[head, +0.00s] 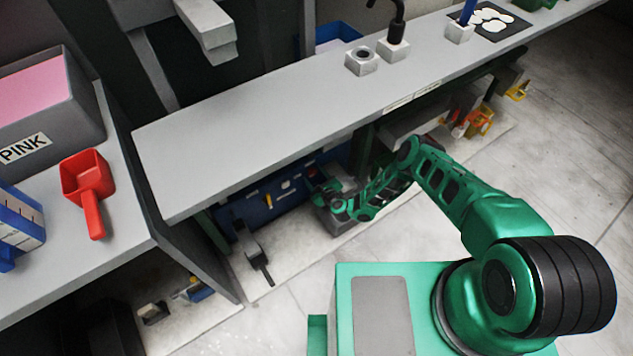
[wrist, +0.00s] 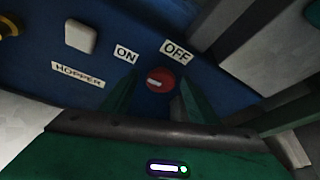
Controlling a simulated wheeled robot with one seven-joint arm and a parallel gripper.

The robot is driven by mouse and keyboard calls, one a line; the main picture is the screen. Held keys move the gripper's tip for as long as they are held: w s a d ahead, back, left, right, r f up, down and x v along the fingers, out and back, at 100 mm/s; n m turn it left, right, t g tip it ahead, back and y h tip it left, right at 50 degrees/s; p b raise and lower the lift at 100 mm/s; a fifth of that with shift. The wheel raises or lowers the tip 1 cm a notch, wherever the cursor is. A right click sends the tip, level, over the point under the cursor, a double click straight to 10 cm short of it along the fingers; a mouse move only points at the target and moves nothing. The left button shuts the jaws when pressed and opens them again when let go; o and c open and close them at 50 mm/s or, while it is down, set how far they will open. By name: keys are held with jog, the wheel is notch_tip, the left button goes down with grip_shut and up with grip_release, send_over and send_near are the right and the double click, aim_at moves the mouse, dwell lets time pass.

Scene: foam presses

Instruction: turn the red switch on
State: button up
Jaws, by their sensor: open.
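The red switch (wrist: 160,79) is a round red knob with a short pale mark on a blue panel (wrist: 105,100). It sits below the ON label (wrist: 126,53) and OFF label (wrist: 177,52). The pale mark lies roughly crosswise; I cannot tell which label it points to. My gripper (wrist: 158,84) is open, its two green fingers on either side of the switch. Whether they touch it is unclear. In the head view, my gripper (head: 322,188) is low under the grey bench, by the blue panel (head: 262,205); the switch is hard to make out there.
A HOPPER label (wrist: 77,74) and a pale square button (wrist: 80,37) are left of the switch. A grey box with a dark handle (head: 250,245) stands left of my gripper.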

jog(key=v, duration=1)
jog(key=shift+s+d, duration=0.1)
dwell(0.3)
